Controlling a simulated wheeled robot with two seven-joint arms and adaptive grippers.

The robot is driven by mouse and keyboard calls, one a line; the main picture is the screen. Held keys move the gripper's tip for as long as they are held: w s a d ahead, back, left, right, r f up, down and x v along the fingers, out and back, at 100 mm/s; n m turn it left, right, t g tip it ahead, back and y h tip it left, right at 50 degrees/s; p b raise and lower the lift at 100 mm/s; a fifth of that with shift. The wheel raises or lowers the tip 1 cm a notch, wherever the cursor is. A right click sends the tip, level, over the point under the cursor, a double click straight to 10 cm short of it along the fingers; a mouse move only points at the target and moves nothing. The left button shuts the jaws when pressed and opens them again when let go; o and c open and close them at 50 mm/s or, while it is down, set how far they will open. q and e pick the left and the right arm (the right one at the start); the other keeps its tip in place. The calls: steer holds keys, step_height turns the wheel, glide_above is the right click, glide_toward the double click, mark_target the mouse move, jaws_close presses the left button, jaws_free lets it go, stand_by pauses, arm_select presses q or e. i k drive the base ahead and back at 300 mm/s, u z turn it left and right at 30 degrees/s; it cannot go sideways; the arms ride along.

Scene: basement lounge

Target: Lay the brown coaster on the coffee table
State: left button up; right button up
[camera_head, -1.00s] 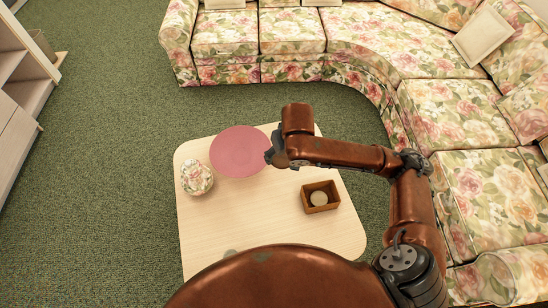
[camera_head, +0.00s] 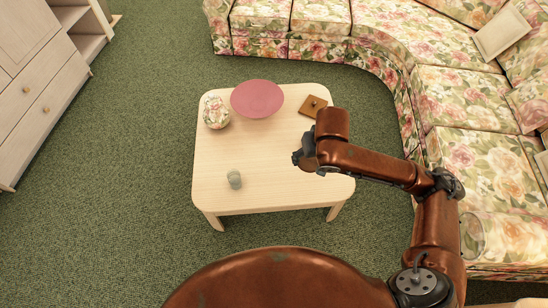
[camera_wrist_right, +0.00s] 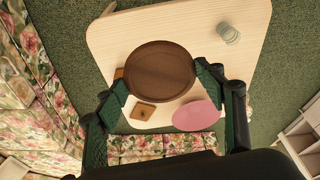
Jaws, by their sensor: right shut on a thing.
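In the right wrist view, my right gripper (camera_wrist_right: 164,78) is shut on the brown coaster (camera_wrist_right: 160,68), a round wooden disc with a raised rim, its face towards the camera. The coffee table (camera_head: 215,160), pale wood with rounded corners, shows behind it (camera_wrist_right: 195,22). In the head view, my right gripper (camera_head: 305,158) appears over the table's right part, and the coaster cannot be made out there. I cannot tell the height between coaster and table. My left gripper is not in view.
On the table are a pink round mat (camera_head: 257,99), a floral round pot (camera_head: 215,112), a grey-green glass (camera_head: 234,180) and a brown square piece with a knob (camera_head: 313,106). The table's middle is bare. A floral sofa (camera_head: 465,95) curves behind and right; a cabinet (camera_head: 40,110) stands left.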

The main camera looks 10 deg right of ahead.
mark_target(285, 180)
steer(key=k, duration=0.4)
steer(key=u, duration=1.25)
steer(key=i, duration=2.2)
steer(key=z, duration=2)
